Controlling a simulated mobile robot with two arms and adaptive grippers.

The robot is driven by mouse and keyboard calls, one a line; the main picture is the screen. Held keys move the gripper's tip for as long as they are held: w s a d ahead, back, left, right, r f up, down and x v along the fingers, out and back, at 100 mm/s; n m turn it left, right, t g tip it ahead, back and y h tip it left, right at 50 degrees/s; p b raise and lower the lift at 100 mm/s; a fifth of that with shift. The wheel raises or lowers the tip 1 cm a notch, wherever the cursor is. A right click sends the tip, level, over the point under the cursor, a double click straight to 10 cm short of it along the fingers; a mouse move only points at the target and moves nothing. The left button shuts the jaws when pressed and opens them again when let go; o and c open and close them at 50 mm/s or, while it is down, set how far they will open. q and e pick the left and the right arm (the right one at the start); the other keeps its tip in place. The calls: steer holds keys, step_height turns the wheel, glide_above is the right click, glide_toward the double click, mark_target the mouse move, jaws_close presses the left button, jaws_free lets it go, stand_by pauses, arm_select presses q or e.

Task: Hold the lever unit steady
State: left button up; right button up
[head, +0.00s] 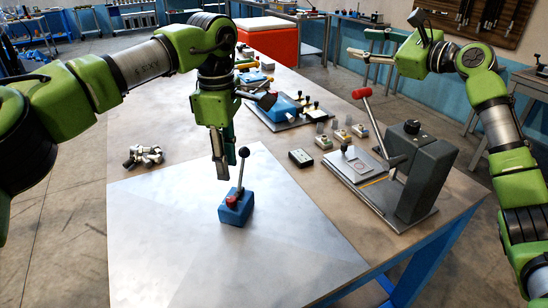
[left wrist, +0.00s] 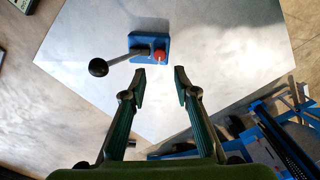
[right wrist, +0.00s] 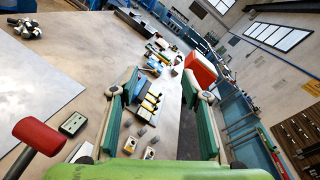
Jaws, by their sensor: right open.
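The lever unit (head: 235,209) is a small blue box with a black-knobbed lever and a red part on top. It stands upright on the pale sheet (head: 200,265) on the table. In the left wrist view the lever unit (left wrist: 148,46) lies just beyond the fingertips, with its lever pointing left and its red part on the right. My left gripper (head: 229,172) points down above and slightly behind the unit. In its wrist view the left gripper (left wrist: 161,76) is open and empty, apart from the unit. My right gripper (head: 356,46) is open and empty, raised away beyond the table's right side.
A grey press-like machine (head: 425,170) with a red-knobbed lever (head: 362,94) stands at the right table edge. A small dark box (head: 301,158) and a metal part (head: 143,156) lie nearby. Several fixtures line the back. The sheet around the unit is clear.

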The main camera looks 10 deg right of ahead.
mark_target(244, 153)
steer(key=w+a+f+n+t+y, duration=0.15)
steer(key=a+n, duration=0.35)
steer(key=a, duration=0.8)
steer(key=w+a+f+n+y, duration=0.1)
steer(key=a+n+y, duration=0.25)
steer(key=a, duration=0.95)
steer(key=s+d+f+n+g+h, duration=0.1)
steer(key=d+f, duration=0.1)
steer(key=f, duration=0.6)
steer(key=s+d+f+n+g+h, duration=0.1)
steer(key=d+f+n, duration=0.1)
steer(key=f, duration=0.6)
steer(key=s+d+f+n+g+h, duration=0.1)
steer(key=d+f+n, duration=0.1)
steer(key=f, duration=0.7)
steer(key=shift+f+g, duration=0.1)
steer(key=shift+g, duration=0.25)
steer(key=s+n, duration=0.1)
steer(key=s+a+g+y, duration=0.1)
steer(key=s, duration=0.1)
steer(key=shift+a+n, duration=0.1)
steer(key=shift+n, duration=0.25)
steer(key=s+a+r+n+g+y, duration=0.4)
steer(key=s+r+n, duration=0.1)
steer(key=s, duration=0.3)
steer(key=shift+n+y, duration=0.3)
steer(key=shift+n, duration=0.1)
steer(key=shift+x, duration=3.7)
